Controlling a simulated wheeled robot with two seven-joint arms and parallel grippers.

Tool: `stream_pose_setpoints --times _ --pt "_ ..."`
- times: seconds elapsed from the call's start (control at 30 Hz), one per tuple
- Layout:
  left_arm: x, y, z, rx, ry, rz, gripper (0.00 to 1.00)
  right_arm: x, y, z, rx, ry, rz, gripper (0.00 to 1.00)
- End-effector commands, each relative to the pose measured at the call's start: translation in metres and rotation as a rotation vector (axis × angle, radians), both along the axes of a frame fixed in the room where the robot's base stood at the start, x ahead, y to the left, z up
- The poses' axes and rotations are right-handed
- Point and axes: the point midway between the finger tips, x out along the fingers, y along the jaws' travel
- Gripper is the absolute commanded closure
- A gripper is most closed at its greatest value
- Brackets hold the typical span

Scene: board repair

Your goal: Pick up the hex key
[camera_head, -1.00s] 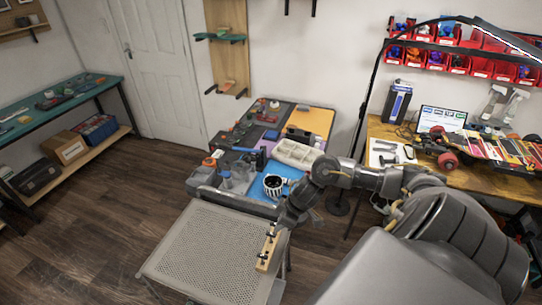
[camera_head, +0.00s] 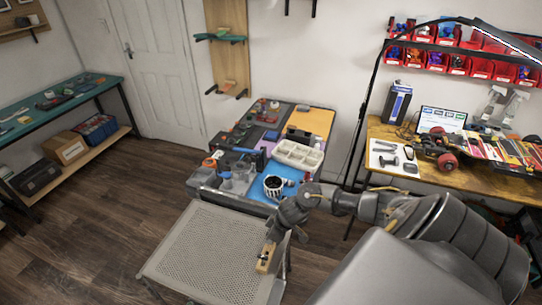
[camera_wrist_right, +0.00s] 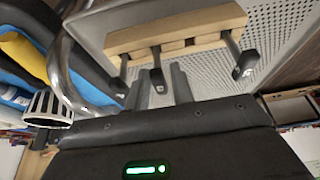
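A light wooden holder (camera_head: 265,259) lies on the right edge of the perforated metal cart top, partly covered by my right gripper in the head view. The right wrist view shows the holder (camera_wrist_right: 180,32) with three dark hex keys in it. The middle hex key (camera_wrist_right: 157,78) is between the two grey fingers of my right gripper (camera_wrist_right: 161,84), which are apart, with gaps visible. The other hex keys are at the left (camera_wrist_right: 120,78) and right (camera_wrist_right: 243,66). My left gripper is not in view.
The perforated cart top (camera_head: 205,255) is otherwise clear. Behind it is a workbench with a white-striped mug (camera_head: 273,186), a beige compartment tray (camera_head: 298,156) and several tools. A skateboard lies on the wooden desk (camera_head: 430,182) at the right.

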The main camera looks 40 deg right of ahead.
Motion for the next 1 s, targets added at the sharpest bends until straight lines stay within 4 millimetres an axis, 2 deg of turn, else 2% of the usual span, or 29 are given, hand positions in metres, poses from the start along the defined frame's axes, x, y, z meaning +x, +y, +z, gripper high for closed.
stream_pose_setpoints --times 0.2,0.4,0.77,1.0 --pt "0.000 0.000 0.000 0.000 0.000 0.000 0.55 0.001 0.000 -0.001 -0.001 -0.001 0.001 0.76" --pt "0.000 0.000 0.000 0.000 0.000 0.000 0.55 0.000 0.000 -0.001 -0.001 -0.001 0.001 1.00" --pt "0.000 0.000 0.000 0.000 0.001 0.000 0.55 0.001 0.000 0.001 -0.001 -0.001 0.001 1.00" --pt "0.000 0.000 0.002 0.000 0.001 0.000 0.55 0.002 -0.001 0.023 -0.002 -0.003 0.002 1.00"
